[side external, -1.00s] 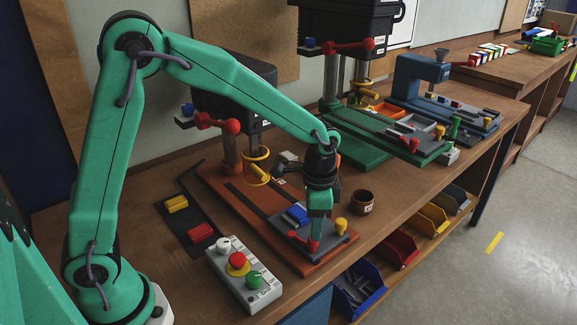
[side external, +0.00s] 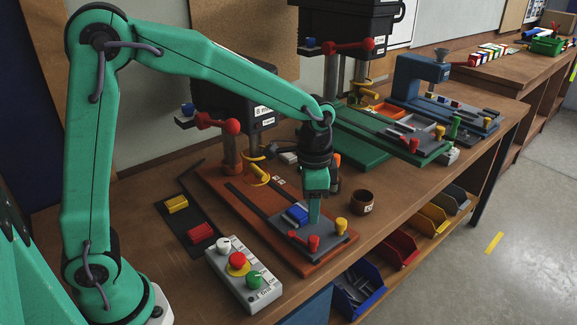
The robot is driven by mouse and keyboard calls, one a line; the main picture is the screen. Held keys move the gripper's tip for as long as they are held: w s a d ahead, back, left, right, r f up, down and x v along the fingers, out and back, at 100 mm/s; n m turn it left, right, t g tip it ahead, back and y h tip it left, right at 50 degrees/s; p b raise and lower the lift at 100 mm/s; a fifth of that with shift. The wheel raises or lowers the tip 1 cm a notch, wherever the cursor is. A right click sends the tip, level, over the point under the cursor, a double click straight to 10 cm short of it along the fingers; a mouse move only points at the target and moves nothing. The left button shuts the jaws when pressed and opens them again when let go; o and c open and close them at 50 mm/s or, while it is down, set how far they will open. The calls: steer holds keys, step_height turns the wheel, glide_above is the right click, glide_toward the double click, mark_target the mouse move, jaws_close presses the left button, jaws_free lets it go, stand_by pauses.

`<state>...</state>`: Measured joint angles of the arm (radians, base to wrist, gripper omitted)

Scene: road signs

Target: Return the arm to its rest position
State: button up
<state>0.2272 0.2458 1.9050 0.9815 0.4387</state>
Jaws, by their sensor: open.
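My teal arm reaches from the left over the brown bench (side external: 140,183). My gripper (side external: 314,218) points down above the grey plate (side external: 318,247) of the nearest drill press. A blue block (side external: 297,214) sits just left of my gripper on that plate, a red clamp handle (side external: 304,242) in front of it and a yellow knob (side external: 341,225) to its right. The fingers look empty, and their gap is hard to see from this side. I cannot tell whether the fingertips touch the plate.
A control box with white, red and green buttons (side external: 243,275) stands in front. A dark mat (side external: 188,226) holds a yellow and a red block. A brown cup (side external: 362,202) stands right of my gripper. The press head (side external: 245,95) is close behind my forearm.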

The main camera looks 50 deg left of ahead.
steer(key=s+a+r+n+t, duration=0.2)
steer(key=s+a+r+n, duration=0.1)
steer(key=s, duration=0.6)
steer(key=s+a+r+n+t, duration=0.3)
steer(key=s+a+r, duration=0.3)
steer(key=s, duration=0.3)
steer(key=shift+a+r+n, duration=0.15)
steer(key=shift+r+n, duration=0.3)
steer(key=shift+n, duration=0.35)
